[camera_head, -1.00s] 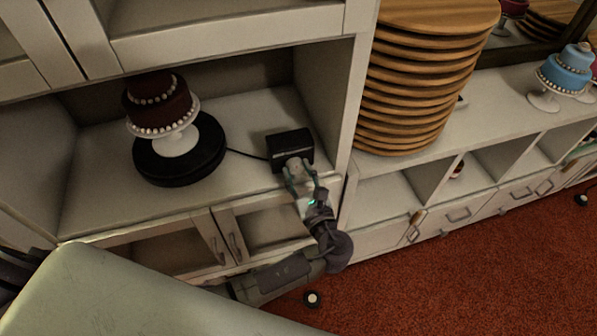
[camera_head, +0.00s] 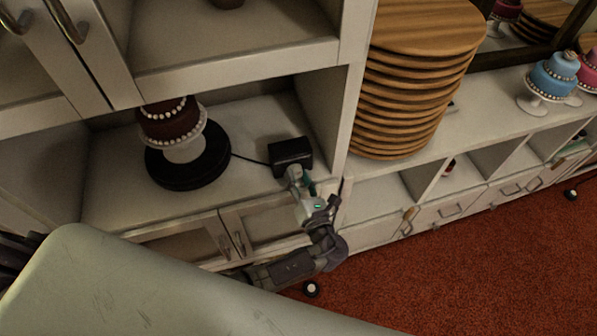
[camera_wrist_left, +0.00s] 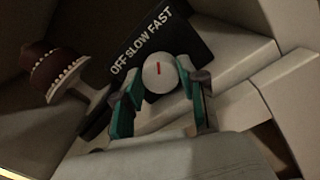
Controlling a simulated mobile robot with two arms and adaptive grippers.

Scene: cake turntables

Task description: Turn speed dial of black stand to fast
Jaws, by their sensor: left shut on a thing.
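The black stand (camera_head: 186,171) is a round black turntable on the cabinet shelf, with a dark red cake on a white pedestal on it. A cable joins it to a black control box (camera_head: 290,152) on its right. In the left wrist view the box (camera_wrist_left: 190,42) reads OFF, SLOW, FAST beside a round white speed dial (camera_wrist_left: 158,60). The dial's red mark points up in the picture, roughly toward FAST. My left gripper (camera_head: 299,177) is at the box's front; in the wrist view its teal fingers (camera_wrist_left: 160,80) are on both sides of the dial, shut on it.
The shelf's right side wall (camera_head: 317,115) stands close to the box. Cabinet doors with handles (camera_head: 240,243) are below the shelf. A stack of round wooden boards (camera_head: 413,90) stands on the counter to the right. Red carpet (camera_head: 470,270) covers the floor.

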